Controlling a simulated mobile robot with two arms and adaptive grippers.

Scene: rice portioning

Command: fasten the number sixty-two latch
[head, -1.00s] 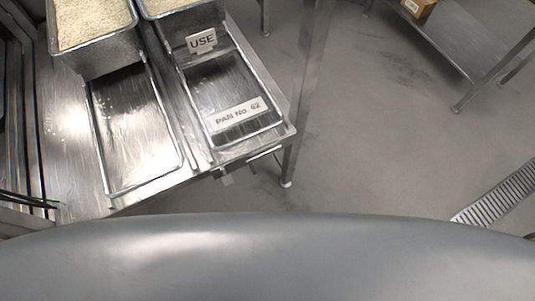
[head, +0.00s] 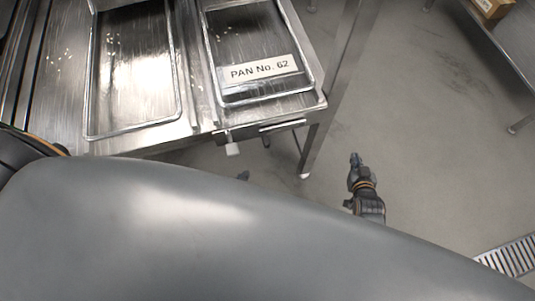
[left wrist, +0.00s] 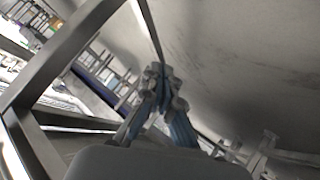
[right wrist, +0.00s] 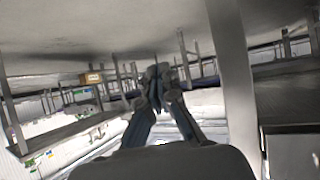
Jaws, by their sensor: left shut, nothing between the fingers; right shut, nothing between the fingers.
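The pan space labelled "PAN No. 62" (head: 262,69) is at the front right of the steel table in the head view. Under the table's front edge below it are a small pale tab (head: 232,149) and a horizontal bar (head: 282,127); I cannot tell which part is the latch. My right gripper (head: 355,159) is shut and empty, to the right of the table leg and apart from the table. It also shows in the right wrist view (right wrist: 157,76). My left gripper (head: 243,176) barely shows below the tab, mostly hidden by my body. The left wrist view shows it shut and empty (left wrist: 157,76).
An empty tray space (head: 130,75) lies left of the labelled one. A table leg (head: 318,140) stands between the latch area and my right gripper. Another steel table with a cardboard box (head: 492,8) is at upper right. The floor between is clear.

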